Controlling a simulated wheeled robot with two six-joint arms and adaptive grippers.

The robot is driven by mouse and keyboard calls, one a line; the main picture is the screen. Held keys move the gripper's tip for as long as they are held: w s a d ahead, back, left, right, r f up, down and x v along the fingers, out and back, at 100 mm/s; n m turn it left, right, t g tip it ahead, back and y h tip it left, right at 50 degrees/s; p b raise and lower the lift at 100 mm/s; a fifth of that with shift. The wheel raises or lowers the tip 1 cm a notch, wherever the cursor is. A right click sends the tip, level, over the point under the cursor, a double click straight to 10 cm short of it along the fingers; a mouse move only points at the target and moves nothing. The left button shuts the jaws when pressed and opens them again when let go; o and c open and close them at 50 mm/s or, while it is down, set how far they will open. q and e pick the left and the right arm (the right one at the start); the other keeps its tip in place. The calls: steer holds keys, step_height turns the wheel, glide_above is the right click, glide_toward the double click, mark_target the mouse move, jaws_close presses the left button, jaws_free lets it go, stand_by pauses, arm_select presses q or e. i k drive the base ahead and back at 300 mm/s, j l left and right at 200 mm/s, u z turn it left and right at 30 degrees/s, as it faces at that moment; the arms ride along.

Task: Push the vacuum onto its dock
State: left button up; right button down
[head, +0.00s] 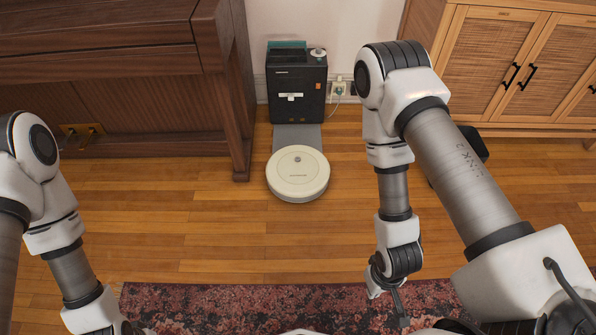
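The vacuum (298,177) is a round, cream-white disc on the wooden floor, at the middle of the head view. Its dock (296,100) is a black upright box against the wall, with a grey ramp (298,136) reaching forward onto the floor. The vacuum's far edge overlaps the ramp's front end in the picture; its body is in front of the box and apart from it. My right gripper (399,305) points down near the rug, right of and nearer than the vacuum, touching nothing I can see; its finger opening is unclear. My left gripper is cut off below the bottom edge.
A dark wooden piano-like cabinet (110,60) stands at left, its leg (238,130) close to the dock. A cane-door cabinet (515,65) stands at right. A power outlet (338,88) and cord are beside the dock. A red patterned rug (230,307) lies in front; bare floor is between.

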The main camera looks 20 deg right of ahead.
mark_target(291, 181)
steer(key=i+l+u, duration=0.15)
steer(key=l, duration=0.2)
steer(key=i+l+u, duration=0.15)
steer(key=l, duration=0.2)
steer(key=i+l+u, duration=0.15)
steer(key=l, duration=0.2)
steer(key=i+l+u, duration=0.15)
steer(key=l, duration=0.25)
